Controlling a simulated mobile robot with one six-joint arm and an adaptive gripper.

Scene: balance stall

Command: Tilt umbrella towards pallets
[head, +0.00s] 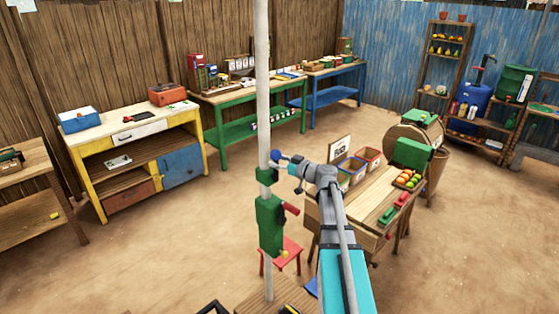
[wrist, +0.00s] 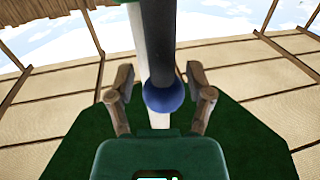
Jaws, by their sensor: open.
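The umbrella's pale pole (head: 263,90) stands upright in the head view. It carries a green collar (head: 266,175) and a lower green box (head: 270,225) with a red handle (head: 290,208). A blue ball knob (head: 278,155) sits beside the pole, just above the collar. My gripper (head: 291,161) is at the knob from the right. In the wrist view, my open fingers (wrist: 162,92) stand on either side of the blue knob (wrist: 163,96), with visible gaps. A dark green sheet, seemingly the canopy (wrist: 250,142), spreads behind. I cannot clearly identify the pallets.
Wooden slats (head: 262,307) lie at the pole's foot. A red stool (head: 287,253) is close by. A wooden cart (head: 376,200) with crates and fruit stands right of my arm. A yellow workbench (head: 140,130) is at left. Sandy floor lies open between.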

